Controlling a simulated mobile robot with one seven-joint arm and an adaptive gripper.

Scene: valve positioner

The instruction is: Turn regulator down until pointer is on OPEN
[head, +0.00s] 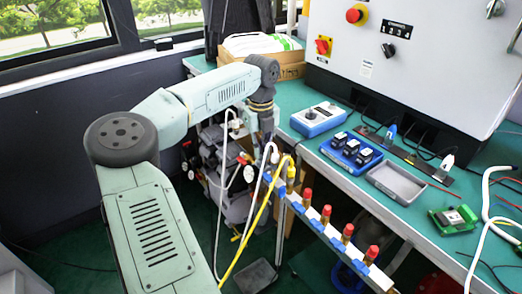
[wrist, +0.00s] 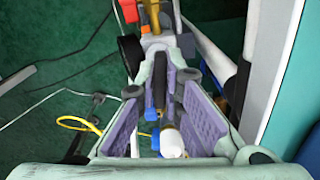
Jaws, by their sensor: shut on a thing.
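My gripper (wrist: 162,130) shows large in the wrist view, with purple-grey pads on both fingers. It is shut on the regulator, a pale, rounded piece (wrist: 172,143) low between the pads; its outline is partly hidden by the fingers. A dark rod with blue parts (wrist: 158,85) runs away beyond it. In the head view my gripper (head: 265,122) points down beside the bench's left edge, among hoses and fittings. A round white gauge (head: 249,174) is just below it. I cannot make out the pointer or the OPEN mark in either view.
White and yellow hoses (head: 262,208) hang close by my gripper. A rail with several red-capped fittings (head: 326,214) runs along the bench front. The green bench (head: 300,95) holds a blue box (head: 317,118), a blue tray and a grey tray (head: 396,183). Open floor lies left.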

